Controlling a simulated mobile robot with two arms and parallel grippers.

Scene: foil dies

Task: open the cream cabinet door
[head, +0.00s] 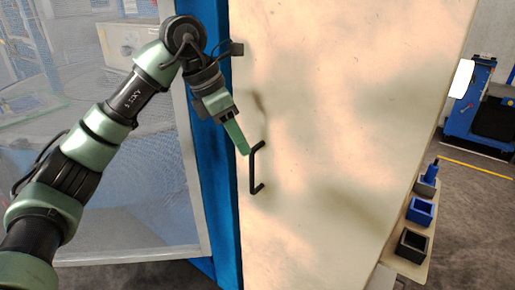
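The cream cabinet door (330,130) fills the middle of the head view and looks shut. A dark bar handle (253,170) stands upright near its left edge. My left gripper (243,150) comes in from the upper left, with its green fingertips right beside the upper part of the handle. I cannot tell whether the fingers touch the handle. Only one finger shows clearly, so the gap between the fingers is hidden. My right gripper is out of view.
A blue post (215,170) runs along the door's left side, next to a framed clear panel (130,200). At the right, a narrow shelf (385,262) holds a blue bin (420,211) and a dark bin (412,244). Blue machinery (485,115) stands farther back on the right.

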